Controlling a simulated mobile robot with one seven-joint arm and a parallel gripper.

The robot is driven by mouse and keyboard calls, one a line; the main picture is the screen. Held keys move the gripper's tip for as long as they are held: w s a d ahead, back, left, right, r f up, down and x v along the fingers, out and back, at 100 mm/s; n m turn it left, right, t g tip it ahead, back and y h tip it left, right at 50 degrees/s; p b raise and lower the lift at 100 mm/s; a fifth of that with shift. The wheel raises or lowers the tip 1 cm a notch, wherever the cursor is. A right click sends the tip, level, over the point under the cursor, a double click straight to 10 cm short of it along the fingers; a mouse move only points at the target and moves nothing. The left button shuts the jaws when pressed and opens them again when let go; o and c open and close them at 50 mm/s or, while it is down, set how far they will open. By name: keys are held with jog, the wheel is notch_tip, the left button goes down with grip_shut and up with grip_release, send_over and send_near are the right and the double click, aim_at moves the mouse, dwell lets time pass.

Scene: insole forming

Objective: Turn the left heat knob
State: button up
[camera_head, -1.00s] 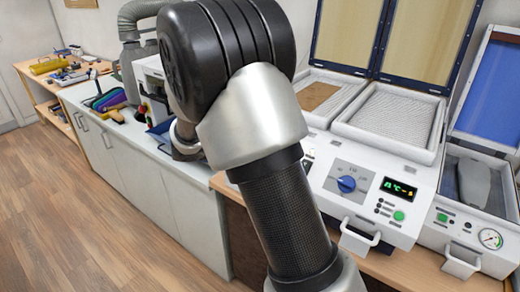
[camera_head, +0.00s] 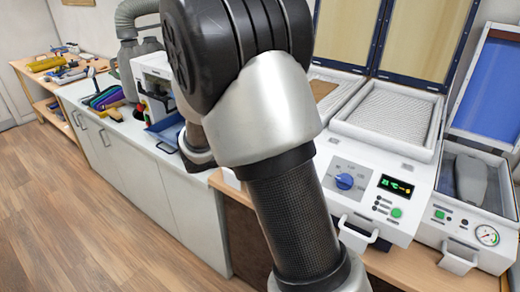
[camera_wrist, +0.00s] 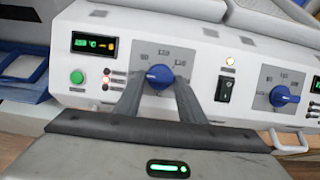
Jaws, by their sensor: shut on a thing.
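The left heat knob (camera_wrist: 159,77) is blue and sits on a grey dial plate of the white heating unit in the wrist view. The fingers of my gripper (camera_wrist: 159,84) reach up to it from both sides and are shut on it. A lit display (camera_wrist: 94,44) and a green button (camera_wrist: 77,77) are left of it. In the head view my arm hides my gripper and this knob. The right heat knob (camera_head: 344,182) is free; it also shows in the wrist view (camera_wrist: 280,95).
A black rocker switch (camera_wrist: 224,89) is close to the right finger. White handles (camera_head: 358,234) stick out from the unit's front. A second machine with a gauge (camera_head: 487,235) is at the right. Open floor (camera_head: 110,225) lies at the left.

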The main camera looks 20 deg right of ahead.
jog(key=o, duration=1)
jog(key=shift+o, duration=0.2)
jog(key=v, duration=1.7)
jog(key=shift+s+a+r, duration=0.1)
jog(key=shift+a, duration=0.05)
